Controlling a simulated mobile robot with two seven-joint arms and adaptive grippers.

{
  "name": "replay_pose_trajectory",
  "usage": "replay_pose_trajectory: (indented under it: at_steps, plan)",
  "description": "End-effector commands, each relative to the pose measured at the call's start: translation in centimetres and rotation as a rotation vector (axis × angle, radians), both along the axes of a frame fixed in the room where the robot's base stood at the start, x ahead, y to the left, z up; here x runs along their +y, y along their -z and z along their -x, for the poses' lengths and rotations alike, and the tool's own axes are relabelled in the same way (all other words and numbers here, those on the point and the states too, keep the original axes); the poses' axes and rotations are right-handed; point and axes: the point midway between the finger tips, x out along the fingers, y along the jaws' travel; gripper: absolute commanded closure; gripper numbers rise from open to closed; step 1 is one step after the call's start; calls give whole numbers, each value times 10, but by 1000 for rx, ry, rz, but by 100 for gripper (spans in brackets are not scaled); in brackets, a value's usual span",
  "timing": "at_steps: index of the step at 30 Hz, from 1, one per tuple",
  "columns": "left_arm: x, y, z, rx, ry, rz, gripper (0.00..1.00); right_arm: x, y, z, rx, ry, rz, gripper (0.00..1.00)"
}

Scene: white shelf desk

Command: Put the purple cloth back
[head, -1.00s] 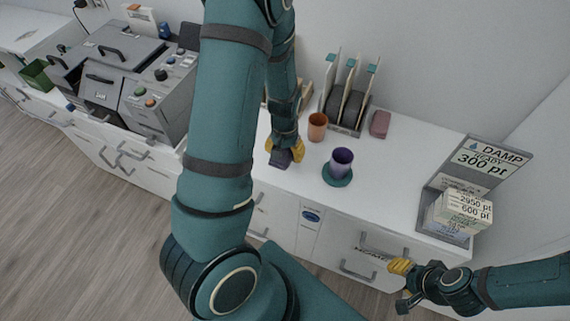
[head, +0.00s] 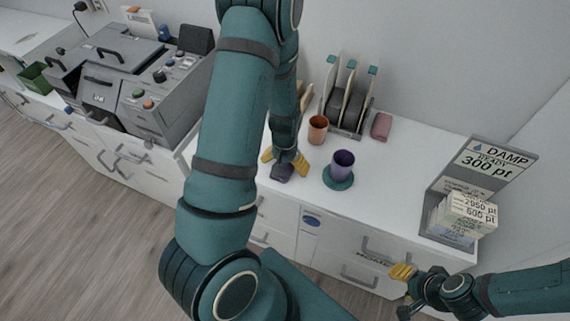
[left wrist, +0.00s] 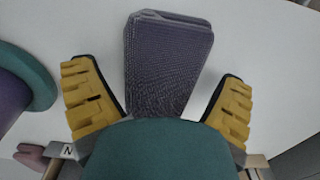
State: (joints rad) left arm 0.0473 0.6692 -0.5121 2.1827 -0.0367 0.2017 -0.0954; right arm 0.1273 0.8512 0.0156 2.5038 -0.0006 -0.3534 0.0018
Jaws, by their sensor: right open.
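The purple cloth (head: 283,173) is a small folded block near the front edge of the white desk, left of the purple cup. In the left wrist view the purple cloth (left wrist: 168,60) shows a woven, layered surface. My left gripper (head: 285,163) is open above the cloth. Its yellow fingers stand apart on either side, with gaps to the cloth in the left wrist view (left wrist: 160,108). My right gripper (head: 403,288) is open and empty in front of the drawers, low at the right.
A purple cup (head: 343,163) stands on a teal saucer (head: 338,182). An orange cup (head: 318,129), a rack (head: 345,112) and a pink block (head: 381,126) are behind. A grey machine (head: 160,100) stands left; a card holder (head: 447,225) with a sign stands right. Desk between saucer and holder is clear.

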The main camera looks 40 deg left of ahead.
Motion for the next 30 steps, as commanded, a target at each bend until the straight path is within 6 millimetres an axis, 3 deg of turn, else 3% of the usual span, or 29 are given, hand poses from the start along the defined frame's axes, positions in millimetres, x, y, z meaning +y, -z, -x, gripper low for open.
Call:
replay_pose_trajectory:
  at_steps: [11,24,30]
  plan:
    - [0,-6,0,-1,0,0,0,0,-5,1,1,0,0,53]
    - [-1,-90,-1,-4,1,0,0,1,-33,5,13,-3,-3,53]
    - [0,-116,-1,-3,0,0,0,1,-41,4,11,0,-2,53]
